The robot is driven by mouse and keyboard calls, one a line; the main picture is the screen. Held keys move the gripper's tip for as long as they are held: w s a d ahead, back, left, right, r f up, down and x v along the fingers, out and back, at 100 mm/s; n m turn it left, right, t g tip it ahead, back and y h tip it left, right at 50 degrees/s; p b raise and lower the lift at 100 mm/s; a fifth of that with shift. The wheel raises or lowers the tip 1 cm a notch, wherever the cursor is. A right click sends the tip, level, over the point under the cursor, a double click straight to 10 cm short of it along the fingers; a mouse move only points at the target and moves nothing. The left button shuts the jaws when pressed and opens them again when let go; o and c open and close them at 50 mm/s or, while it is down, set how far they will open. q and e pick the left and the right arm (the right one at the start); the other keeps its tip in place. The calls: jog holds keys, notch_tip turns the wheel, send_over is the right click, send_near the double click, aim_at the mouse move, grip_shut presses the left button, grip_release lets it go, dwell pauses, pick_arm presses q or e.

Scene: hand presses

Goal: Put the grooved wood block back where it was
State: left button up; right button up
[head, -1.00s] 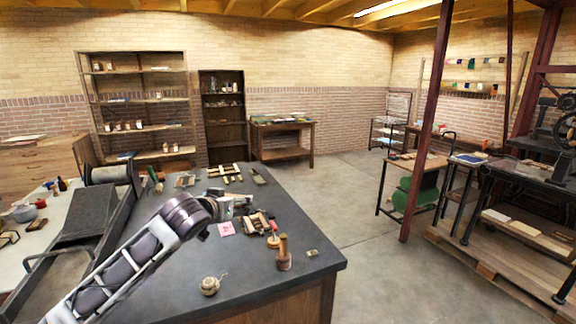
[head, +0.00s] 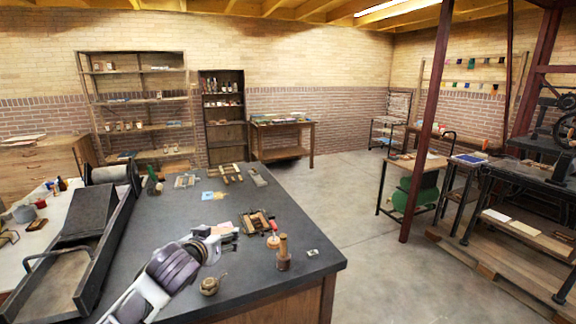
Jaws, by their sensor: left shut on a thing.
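My left gripper (head: 229,238) reaches in from the lower left, low over the dark worktop (head: 300,262). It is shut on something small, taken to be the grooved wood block. The block is mostly hidden by the fingers, and its groove cannot be made out. A pink paper lies just behind the gripper, partly covered by it. My right gripper is not in view.
Near the gripper stand a turned wooden tool (head: 283,254), a ball of twine (head: 210,286) and a rack of wooden pieces (head: 257,222). A long dark press bed (head: 88,225) stands at left.

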pick_arm(q)
jog(key=s+f, duration=0.4)
jog(key=f, duration=0.3)
jog(key=s+a+f, duration=0.1)
jog(key=s+f, duration=0.3)
jog(key=f, duration=0.4)
jog(key=s+a+f+n+y, duration=0.1)
jog(key=s+f, duration=0.4)
jog(key=f, duration=0.3)
jog(key=shift+f, duration=0.15)
